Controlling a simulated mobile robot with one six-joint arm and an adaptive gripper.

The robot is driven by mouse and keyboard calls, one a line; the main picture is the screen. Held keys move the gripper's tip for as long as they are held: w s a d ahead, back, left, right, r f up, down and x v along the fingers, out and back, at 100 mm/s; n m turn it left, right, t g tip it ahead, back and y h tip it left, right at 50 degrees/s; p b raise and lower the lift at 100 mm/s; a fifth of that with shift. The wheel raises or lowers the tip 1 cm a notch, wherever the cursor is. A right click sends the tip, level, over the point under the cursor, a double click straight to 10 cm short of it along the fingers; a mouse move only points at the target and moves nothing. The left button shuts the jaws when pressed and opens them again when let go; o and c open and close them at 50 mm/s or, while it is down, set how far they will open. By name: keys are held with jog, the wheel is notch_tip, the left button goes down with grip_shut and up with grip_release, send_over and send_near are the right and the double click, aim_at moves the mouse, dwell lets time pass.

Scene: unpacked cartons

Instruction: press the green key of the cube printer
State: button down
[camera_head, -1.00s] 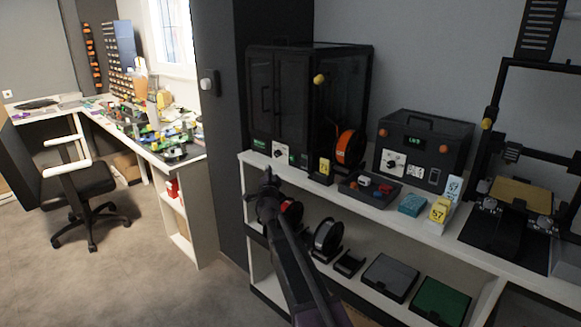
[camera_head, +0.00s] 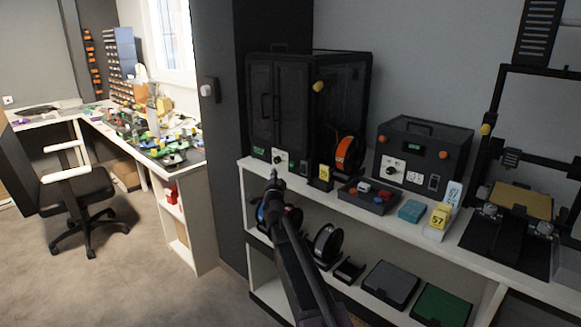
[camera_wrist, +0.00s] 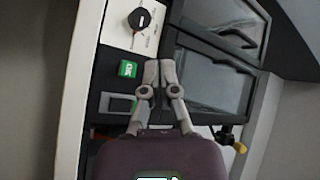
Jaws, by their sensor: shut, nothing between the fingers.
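The cube printer (camera_head: 305,100) is the black enclosed cabinet with dark glazed doors at the left end of the shelf top. Its lower front has a lit green display (camera_head: 259,151) and a white panel with a black dial (camera_head: 280,156); the dial also shows in the wrist view (camera_wrist: 139,19). The green key (camera_wrist: 127,68) sits by the dial, with a dark slot (camera_wrist: 121,103) on its other side. My gripper (camera_head: 273,174) is in front of the panel, shut and empty. In the wrist view its fingertips (camera_wrist: 160,64) appear just right of the key; contact cannot be told.
Right of the printer stand a yellow tag (camera_head: 325,171), an orange spool (camera_head: 347,152), a tray (camera_head: 370,199) and a black box with dials (camera_head: 422,152). Spools (camera_head: 327,243) and flat bins lie on the shelf below. Open floor is at left.

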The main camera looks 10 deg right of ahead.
aim_at(289, 163)
jog(key=shift+w+d, duration=0.6)
jog(key=shift+d, duration=0.25)
jog(key=shift+w+d, duration=0.65)
jog(key=shift+d, duration=0.2)
jog(key=shift+w+d, duration=0.6)
jog(key=shift+d, duration=0.25)
jog(key=shift+w+d, duration=0.6)
jog(key=shift+d, duration=0.15)
dwell(1.2)
jog(key=shift+s+a, duration=0.55)
jog(key=shift+a, duration=0.2)
dwell(0.3)
jog(key=shift+s+a, duration=0.75)
jog(key=shift+a, duration=0.3)
jog(key=shift+s+a, duration=0.7)
jog(key=shift+a, duration=0.3)
jog(key=shift+s, duration=0.1)
